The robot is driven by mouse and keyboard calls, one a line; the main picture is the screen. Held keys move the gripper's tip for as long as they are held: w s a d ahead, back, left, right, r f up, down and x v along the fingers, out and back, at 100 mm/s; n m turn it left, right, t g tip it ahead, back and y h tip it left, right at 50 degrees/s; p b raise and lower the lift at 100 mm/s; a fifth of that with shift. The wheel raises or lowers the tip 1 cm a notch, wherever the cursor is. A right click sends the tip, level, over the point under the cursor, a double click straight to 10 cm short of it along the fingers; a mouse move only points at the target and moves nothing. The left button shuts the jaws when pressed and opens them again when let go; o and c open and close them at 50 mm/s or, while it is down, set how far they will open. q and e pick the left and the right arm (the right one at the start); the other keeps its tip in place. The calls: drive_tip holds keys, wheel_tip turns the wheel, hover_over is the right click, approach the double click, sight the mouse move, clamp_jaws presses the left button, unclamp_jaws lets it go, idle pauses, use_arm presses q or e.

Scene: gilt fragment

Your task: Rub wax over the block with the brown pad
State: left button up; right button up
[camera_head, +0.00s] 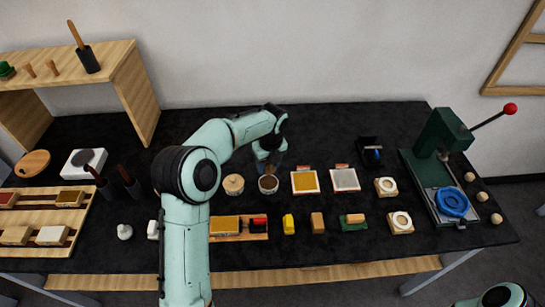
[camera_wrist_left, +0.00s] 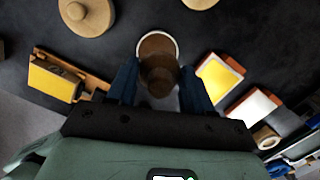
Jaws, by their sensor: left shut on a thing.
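My left gripper (camera_head: 268,163) is low over a small round pot (camera_head: 268,184) with brown contents. In the left wrist view its blue fingers (camera_wrist_left: 158,88) are shut on a round brown thing (camera_wrist_left: 160,80), probably the brown pad, in front of the pale-rimmed pot (camera_wrist_left: 144,42). Whether the pad touches the contents I cannot tell. A yellow-topped block (camera_head: 224,225) lies on a wooden board (camera_head: 245,237) in front and to the left of the pot. In the wrist view a yellow-topped block (camera_wrist_left: 52,82) on wood shows at the left. My right gripper is not visible.
A round wooden piece (camera_head: 233,184) stands left of the pot. A gold tile (camera_head: 305,182) and a silver tile (camera_head: 345,180) lie to its right. A red-and-black thing (camera_head: 258,220) is on the board. A green press (camera_head: 440,140) stands at the right.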

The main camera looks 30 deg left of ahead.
sight(268, 182)
use_arm(q)
drive_tip(key=shift+s+f, duration=0.35)
drive_tip(key=shift+f, duration=0.35)
wheel_tip(268, 182, down, 3)
drive_tip(key=shift+w+r+b, duration=0.1)
drive_tip(key=shift+w+b, duration=0.05)
drive_tip(key=shift+b, duration=0.6)
drive_tip(key=shift+f+b, duration=0.35)
drive_tip(key=shift+f, duration=0.35)
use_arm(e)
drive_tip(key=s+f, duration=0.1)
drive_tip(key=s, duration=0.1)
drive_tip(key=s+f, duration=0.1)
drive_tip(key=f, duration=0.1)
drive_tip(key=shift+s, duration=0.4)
use_arm(q)
drive_tip(key=shift+w, duration=0.15)
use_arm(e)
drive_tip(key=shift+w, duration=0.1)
use_arm(q)
drive_tip(key=shift+f, duration=0.5)
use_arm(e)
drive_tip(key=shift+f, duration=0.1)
use_arm(q)
drive_tip(key=shift+f, duration=0.15)
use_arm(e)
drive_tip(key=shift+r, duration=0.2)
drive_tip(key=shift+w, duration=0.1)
